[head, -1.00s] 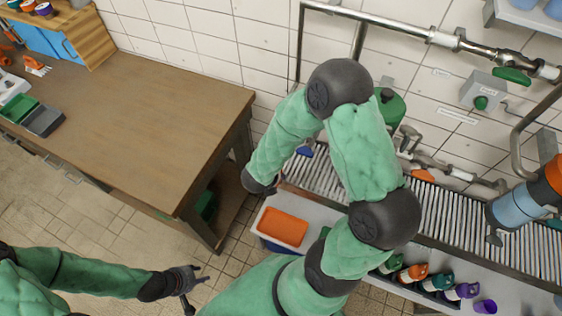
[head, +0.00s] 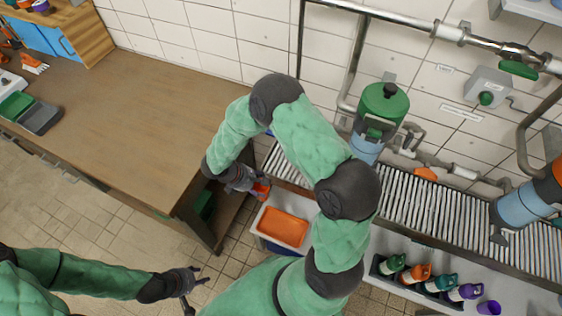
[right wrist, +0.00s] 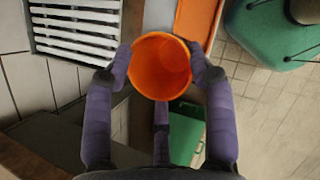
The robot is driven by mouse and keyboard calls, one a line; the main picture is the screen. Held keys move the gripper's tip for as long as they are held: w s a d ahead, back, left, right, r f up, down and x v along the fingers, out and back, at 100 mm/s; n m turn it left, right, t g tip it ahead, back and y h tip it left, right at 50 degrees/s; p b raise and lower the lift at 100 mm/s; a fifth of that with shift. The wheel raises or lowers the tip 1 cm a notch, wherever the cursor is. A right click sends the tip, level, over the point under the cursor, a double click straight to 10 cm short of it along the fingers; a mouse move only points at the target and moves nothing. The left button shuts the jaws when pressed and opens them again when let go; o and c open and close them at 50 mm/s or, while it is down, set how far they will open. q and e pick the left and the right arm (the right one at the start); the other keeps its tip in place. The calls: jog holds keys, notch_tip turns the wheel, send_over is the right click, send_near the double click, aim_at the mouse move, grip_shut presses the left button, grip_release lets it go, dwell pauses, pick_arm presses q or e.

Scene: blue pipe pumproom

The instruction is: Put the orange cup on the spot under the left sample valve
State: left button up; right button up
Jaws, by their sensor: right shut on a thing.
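The orange cup (head: 262,188) is in my right gripper (head: 250,182), at the right end of the wooden table and left of the roller track. In the right wrist view, the orange cup (right wrist: 160,66) sits between the fingers of the right gripper (right wrist: 160,62), its open mouth toward the camera. My left gripper (head: 190,284) is at the lower left, fingers apart, empty and far from the cup. A green-lidded vessel (head: 383,108) with pipe fittings stands at the wall behind the rollers. I cannot tell which fitting is the left sample valve, and its spot is not clear.
The roller track (head: 435,215) runs along the wall. An orange tray (head: 283,227) lies on the pale ledge before it. Several coloured bottles (head: 440,284) and a purple cup (head: 489,307) stand lower right. The wooden table (head: 140,120) is mostly clear. A blue vessel (head: 522,205) stands at right.

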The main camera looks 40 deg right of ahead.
jog(key=shift+f, duration=0.1)
jog(key=shift+w+d+m, duration=0.25)
jog(key=shift+m, duration=0.05)
jog(key=w+d, duration=0.2)
jog(key=d, duration=0.3)
jog(key=w+d+b, duration=0.1)
jog(key=w+d, duration=0.2)
jog(key=d, duration=0.2)
jog(key=w+d+b, duration=0.1)
jog(key=w+d, duration=0.1)
jog(key=d, duration=0.3)
jog(key=shift+w+d+f, duration=0.1)
jog(key=shift+w, duration=0.25)
jog(key=shift+f, duration=0.2)
jog(key=shift+f+b, duration=0.15)
jog(key=shift+b, duration=0.2)
jog(key=o, duration=1.1)
